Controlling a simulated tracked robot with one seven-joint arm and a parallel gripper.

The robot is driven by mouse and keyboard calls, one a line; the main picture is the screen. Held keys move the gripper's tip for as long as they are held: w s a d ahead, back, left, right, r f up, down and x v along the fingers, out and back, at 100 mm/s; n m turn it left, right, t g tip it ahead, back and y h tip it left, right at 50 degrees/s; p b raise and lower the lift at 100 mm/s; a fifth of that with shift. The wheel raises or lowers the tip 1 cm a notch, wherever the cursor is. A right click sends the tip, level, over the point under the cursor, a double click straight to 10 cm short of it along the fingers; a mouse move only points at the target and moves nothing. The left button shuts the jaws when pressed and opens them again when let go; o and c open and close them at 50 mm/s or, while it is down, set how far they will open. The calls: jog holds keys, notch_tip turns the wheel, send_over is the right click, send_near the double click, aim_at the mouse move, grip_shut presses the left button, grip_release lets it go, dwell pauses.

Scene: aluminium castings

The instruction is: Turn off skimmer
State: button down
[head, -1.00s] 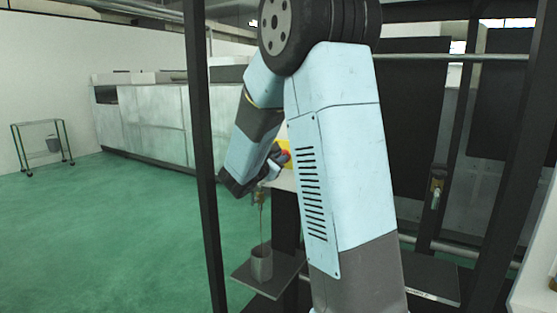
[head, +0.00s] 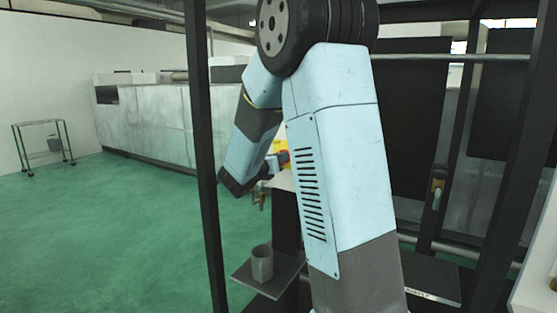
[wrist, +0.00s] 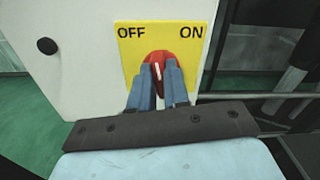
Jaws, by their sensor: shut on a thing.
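The skimmer switch is a red knob (wrist: 158,62) with a white pointer mark, on a yellow plate (wrist: 187,36) marked OFF at left and ON at right. The pointer stands nearly upright, its top leaning slightly toward OFF. My gripper (wrist: 160,78) is shut on the knob, one blue-grey finger on each side. In the head view my gripper (head: 270,166) is partly hidden by my arm. A small brass tap (head: 258,198) shows below it. A grey cup (head: 262,264) stands upright on a dark shelf (head: 244,277) under the tap. No stream shows between them.
The plate is on a white panel (wrist: 75,75) with a black round knob (wrist: 47,46) at left. Dark frame posts (head: 203,170) stand close to my arm. A wheeled rack (head: 42,145) stands far left, with open green floor between.

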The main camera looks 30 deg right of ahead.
jog(key=shift+f+n, duration=0.15)
jog(key=shift+n, duration=1.75)
jog(key=c, duration=1.1)
grip_release()
jog(key=shift+w, duration=0.1)
jog(key=v, duration=1.4)
jog(key=shift+w, duration=0.1)
